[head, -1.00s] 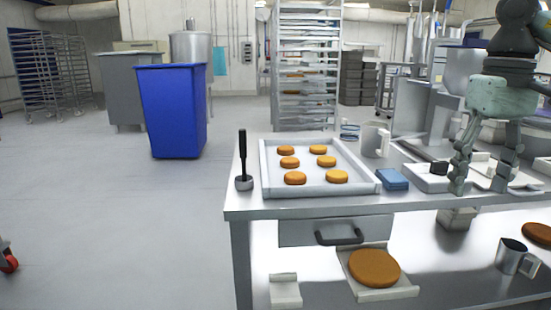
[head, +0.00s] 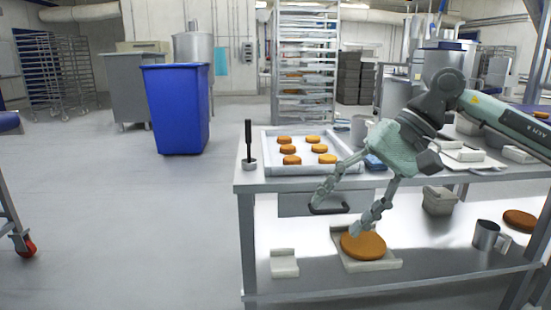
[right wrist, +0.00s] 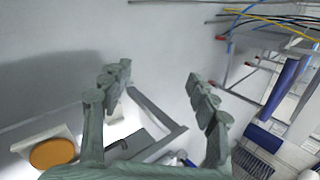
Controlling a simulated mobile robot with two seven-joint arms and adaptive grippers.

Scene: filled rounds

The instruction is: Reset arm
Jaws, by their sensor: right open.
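My right gripper (head: 346,206) is open and empty. Its arm comes in from the right, and its two fingers are spread wide in front of the steel table (head: 450,181), pointing down and to the left. In the right wrist view the spread fingers (right wrist: 158,98) have only grey floor and part of the table frame behind the gap. In the head view one fingertip overlaps the drawer handle (head: 330,209) and the other overlaps the large brown round (head: 364,246) on the lower shelf; I cannot tell whether they touch. My left gripper is not in view.
A tray (head: 267,168) with several small orange rounds and a black-handled tool (head: 248,145) stand on the tabletop. A metal cup (head: 486,235) stands on the lower shelf. A blue bin (head: 178,108) stands on the floor.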

